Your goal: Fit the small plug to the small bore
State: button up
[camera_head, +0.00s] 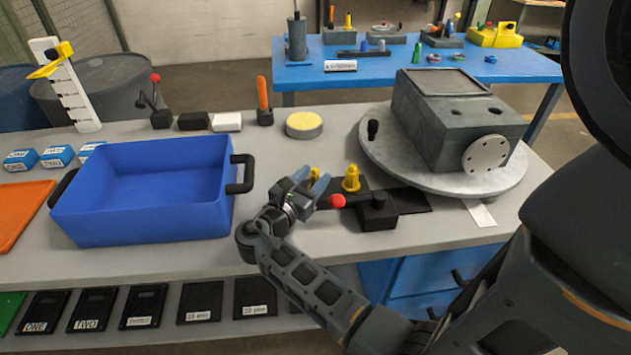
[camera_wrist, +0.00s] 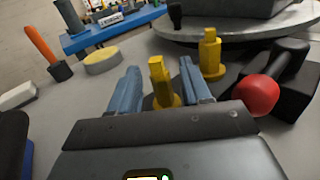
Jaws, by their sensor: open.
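Two yellow plugs stand upright on a dark mat. The slimmer one, apparently the small plug (camera_head: 314,173), is partly hidden by my fingers in the head view. In the wrist view this plug (camera_wrist: 160,82) stands between the two blue fingers, with gaps on both sides. The thicker plug (camera_head: 351,180) is just to the right, and it also shows in the wrist view (camera_wrist: 211,55). My gripper (camera_head: 311,182) is open around the slimmer plug.
The housing sits on a round turntable (camera_head: 380,150) with a black knob. A black block with a red-knobbed lever (camera_head: 378,208) stands right of my gripper. A blue bin (camera_head: 140,215) fills the left. A yellow-topped disc (camera_head: 304,124) lies behind.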

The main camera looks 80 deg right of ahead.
jog(key=shift+s+d, duration=0.2)
jog(key=shift+d, duration=0.5)
jog(key=shift+c, duration=0.3)
grip_shut()
